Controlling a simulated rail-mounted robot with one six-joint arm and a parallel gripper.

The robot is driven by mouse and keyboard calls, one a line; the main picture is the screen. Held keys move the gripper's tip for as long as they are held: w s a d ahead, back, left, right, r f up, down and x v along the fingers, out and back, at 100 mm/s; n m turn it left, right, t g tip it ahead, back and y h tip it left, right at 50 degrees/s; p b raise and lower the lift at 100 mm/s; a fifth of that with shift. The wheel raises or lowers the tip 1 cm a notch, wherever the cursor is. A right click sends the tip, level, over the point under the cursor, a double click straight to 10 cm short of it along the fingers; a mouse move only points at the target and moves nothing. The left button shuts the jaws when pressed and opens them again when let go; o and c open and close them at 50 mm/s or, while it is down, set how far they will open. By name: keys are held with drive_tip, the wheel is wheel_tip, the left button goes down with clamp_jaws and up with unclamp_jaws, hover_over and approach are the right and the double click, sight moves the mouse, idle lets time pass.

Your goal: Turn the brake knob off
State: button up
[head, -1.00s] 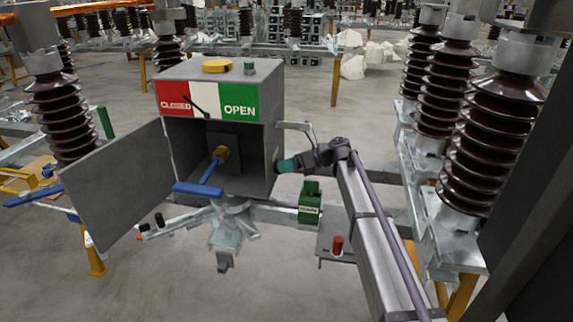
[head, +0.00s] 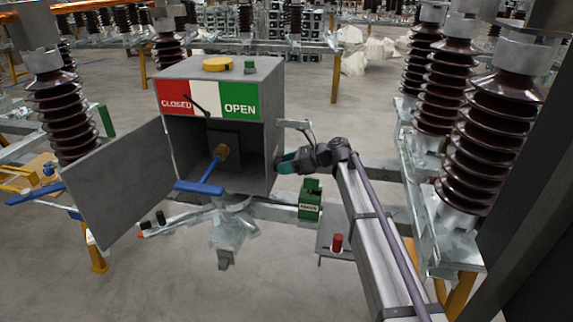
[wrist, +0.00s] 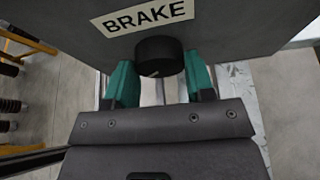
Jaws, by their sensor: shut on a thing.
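The brake knob (wrist: 158,58) is a round black knob with a pale mark on its face, below a BRAKE label (wrist: 146,17) on the grey box side in the wrist view. My gripper (wrist: 160,80) has teal fingers, one on each side of the knob, and is shut on it. In the head view my gripper (head: 287,163) meets the right side of the grey control box (head: 270,110); the knob is hidden there. The box's front door (head: 115,185) stands open, with a blue-handled crank (head: 200,187) inside.
Brown ribbed insulators (head: 485,145) stand close on the right. A metal bracket (head: 297,124) juts from the box just above my gripper.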

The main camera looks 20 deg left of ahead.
drive_tip(key=o, duration=0.9)
